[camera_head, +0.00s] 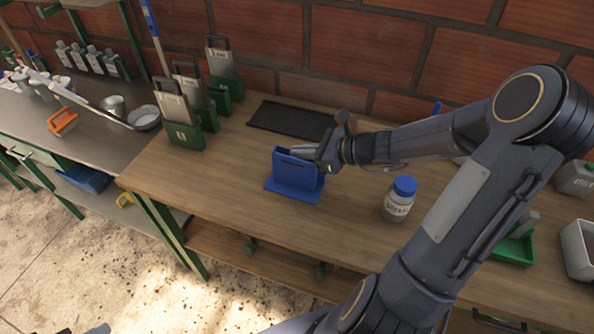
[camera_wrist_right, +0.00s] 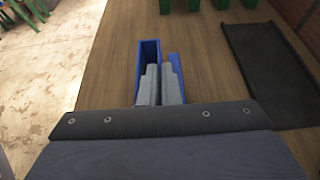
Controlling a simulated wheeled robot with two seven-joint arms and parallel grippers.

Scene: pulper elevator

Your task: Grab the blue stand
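The blue stand (camera_head: 295,182) is upright on the wooden bench, near its front edge. My right gripper (camera_head: 308,153) reaches in from the right at the stand's upper part. In the right wrist view, its two grey fingers (camera_wrist_right: 160,85) lie close together, between or in front of the blue walls of the stand (camera_wrist_right: 149,52). Whether they press on a wall is hidden. Only small dark tips show at the bottom left edge of the head view, perhaps my left gripper (camera_head: 82,330), away from the bench.
A white jar with a blue lid (camera_head: 399,199) stands right of the stand. A black tray (camera_head: 291,120) lies behind it. Green stands with grey plates (camera_head: 184,134) are to the left. A green tray (camera_head: 514,248) is at the right. Bare wood lies left of the stand.

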